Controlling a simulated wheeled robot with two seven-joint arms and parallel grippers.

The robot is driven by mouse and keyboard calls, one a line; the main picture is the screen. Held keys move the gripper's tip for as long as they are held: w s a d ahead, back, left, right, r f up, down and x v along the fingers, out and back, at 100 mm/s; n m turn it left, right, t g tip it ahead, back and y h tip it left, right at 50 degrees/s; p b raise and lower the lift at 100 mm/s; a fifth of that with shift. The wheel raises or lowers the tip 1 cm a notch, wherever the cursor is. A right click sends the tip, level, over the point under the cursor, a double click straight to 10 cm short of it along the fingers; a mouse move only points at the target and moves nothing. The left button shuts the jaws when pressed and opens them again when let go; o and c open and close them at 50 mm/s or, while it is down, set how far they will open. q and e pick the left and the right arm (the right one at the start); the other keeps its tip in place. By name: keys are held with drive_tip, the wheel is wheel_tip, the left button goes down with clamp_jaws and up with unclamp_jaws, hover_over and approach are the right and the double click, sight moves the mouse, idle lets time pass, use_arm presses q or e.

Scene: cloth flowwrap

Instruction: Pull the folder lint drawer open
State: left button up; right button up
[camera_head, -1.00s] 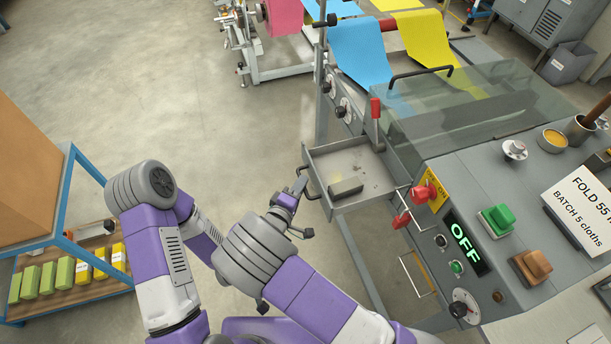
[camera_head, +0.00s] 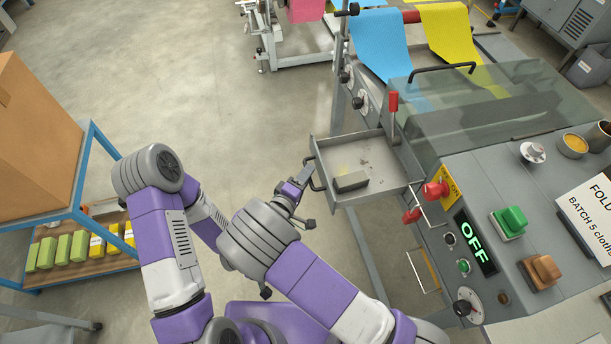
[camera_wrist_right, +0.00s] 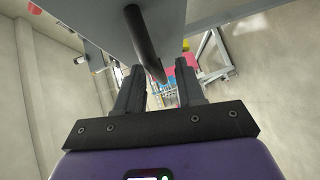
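The lint drawer (camera_head: 392,187) is a grey open-topped tray, pulled well out of the folder's side. A dark grey block (camera_head: 351,181) and some lint lie in it. Its dark bar handle (camera_head: 316,184) is on the front face and shows in the right wrist view (camera_wrist_right: 143,42). My right gripper (camera_head: 306,177) is at this handle. In the right wrist view its fingers (camera_wrist_right: 160,84) are apart, with the handle's end in line with the gap; I cannot tell whether they touch it. My left arm is bent at the left; its gripper is not visible.
The folder's panel has a red stop button (camera_head: 435,190), an OFF display (camera_head: 475,243) and green (camera_head: 510,221) and brown (camera_head: 541,270) buttons. A red-handled lever (camera_head: 393,101) stands behind the drawer. A blue-framed shelf (camera_head: 91,160) is at left. The floor between is clear.

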drive_tip(key=o, duration=0.7)
wheel_tip(320, 180, up, 10)
drive_tip(key=p, duration=0.2)
drive_tip(key=shift+w, duration=0.45)
drive_tip(key=shift+a+r+p, duration=0.15)
drive_tip(key=shift+r+p, duration=0.1)
drive_tip(key=shift+p, duration=0.05)
drive_tip(key=shift+s+r, duration=0.1)
drive_tip(key=shift+s, duration=0.25)
drive_tip(key=c, duration=0.7)
drive_tip(key=shift+s+f, duration=0.1)
drive_tip(key=shift+f, duration=0.2)
drive_tip(key=shift+s, duration=0.1)
